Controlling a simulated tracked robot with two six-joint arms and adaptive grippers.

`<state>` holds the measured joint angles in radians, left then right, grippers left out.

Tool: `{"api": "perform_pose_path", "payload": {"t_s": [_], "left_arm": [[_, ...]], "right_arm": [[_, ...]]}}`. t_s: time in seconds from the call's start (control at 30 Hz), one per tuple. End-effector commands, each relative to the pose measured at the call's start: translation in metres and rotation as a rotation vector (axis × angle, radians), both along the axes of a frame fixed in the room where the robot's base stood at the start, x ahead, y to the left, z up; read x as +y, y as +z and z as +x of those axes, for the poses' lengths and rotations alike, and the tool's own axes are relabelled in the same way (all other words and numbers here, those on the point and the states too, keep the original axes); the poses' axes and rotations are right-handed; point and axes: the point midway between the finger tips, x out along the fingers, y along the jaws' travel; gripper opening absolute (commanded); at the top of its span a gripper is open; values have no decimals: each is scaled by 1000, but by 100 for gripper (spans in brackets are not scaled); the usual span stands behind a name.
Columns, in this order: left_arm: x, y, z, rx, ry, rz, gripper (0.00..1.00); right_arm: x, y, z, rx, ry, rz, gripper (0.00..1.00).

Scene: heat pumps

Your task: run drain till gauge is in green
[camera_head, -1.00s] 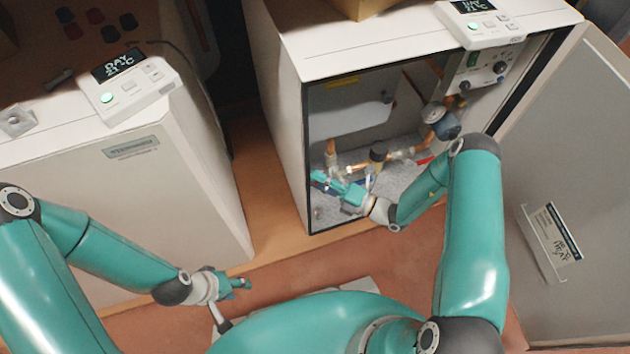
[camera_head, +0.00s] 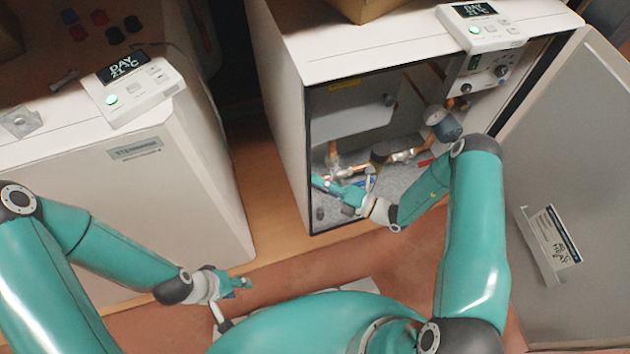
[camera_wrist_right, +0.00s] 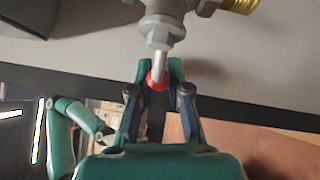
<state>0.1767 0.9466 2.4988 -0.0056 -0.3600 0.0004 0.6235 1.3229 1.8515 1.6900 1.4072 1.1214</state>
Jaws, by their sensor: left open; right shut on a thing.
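The open heat pump cabinet (camera_head: 295,140) stands in the middle of the head view, with copper pipes, fittings and a blue-grey pump (camera_head: 443,122) inside. My right gripper (camera_head: 328,186) reaches into its lower left part. In the right wrist view, my right gripper (camera_wrist_right: 158,72) is shut on the red-marked lower end of a drain valve stem (camera_wrist_right: 159,66), below a grey metal fitting with a brass end (camera_wrist_right: 238,5). My left gripper (camera_head: 240,284) is open and empty, low in front of the left cabinet. I cannot make out a gauge reading in either view.
A closed cabinet (camera_head: 180,185) stands at left with a thermostat (camera_head: 128,90) on top. Another thermostat (camera_head: 480,25) sits on the open cabinet, near a cardboard box (camera_head: 358,8). The open door (camera_head: 570,190) with a label card bounds the right side. Small coloured pieces lie at the back left.

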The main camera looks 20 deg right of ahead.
Motion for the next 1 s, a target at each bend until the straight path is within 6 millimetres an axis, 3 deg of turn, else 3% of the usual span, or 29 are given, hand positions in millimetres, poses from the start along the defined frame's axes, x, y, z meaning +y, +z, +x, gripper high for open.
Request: {"api": "perform_pose_path", "payload": {"t_s": [0.6, 1.0], "left_arm": [[0, 52, 0, 0, 0, 0, 42], [0, 67, 0, 0, 0, 0, 42]], "right_arm": [[-14, -17, 3, -15, -18, -436, 0], [-18, -26, 5, -25, -19, -592, 0]]}}
